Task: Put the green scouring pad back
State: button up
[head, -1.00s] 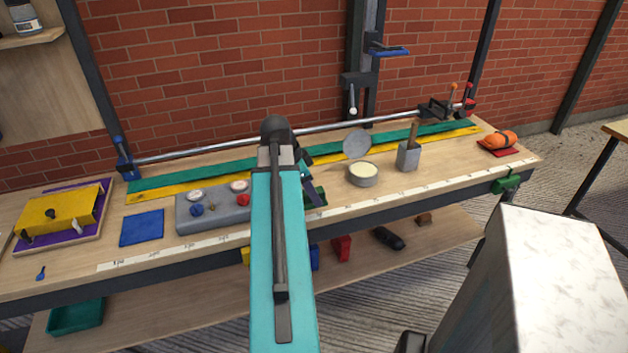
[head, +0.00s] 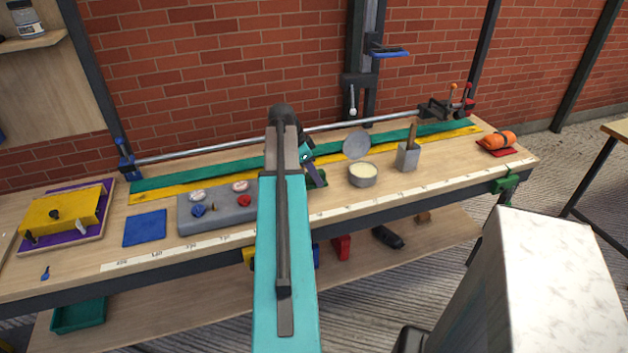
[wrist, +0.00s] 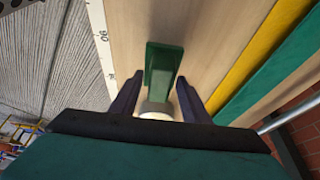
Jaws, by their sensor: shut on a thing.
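The green scouring pad (wrist: 164,62) is in the wrist view, a green block between the tips of my two dark fingers. My gripper (wrist: 160,80) is shut on it, and the pad sticks out past the fingertips. In the head view my gripper (head: 315,180) is over the middle of the bench, just right of my teal arm. A bit of green (head: 319,186) shows at its fingertips, mostly hidden by the arm and fingers. I cannot tell whether the pad touches the bench top.
A round tin (head: 363,178) and a grey pot (head: 408,158) stand close right of my gripper. A grey block with knobs (head: 222,217) is to the left, then a blue square (head: 145,228). Green (head: 225,169) and yellow strips run behind; the front ruler edge is clear.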

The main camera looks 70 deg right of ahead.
jog(key=shift+d+f, duration=0.1)
jog(key=shift+f, duration=0.1)
dwell(0.3)
jog(key=shift+f+p, duration=0.55)
jog(key=shift+f, duration=1.05)
jog(key=shift+f, duration=0.1)
jog(key=o, duration=1)
jog(key=shift+b+v, duration=0.85)
jog(key=shift+v, duration=5.25)
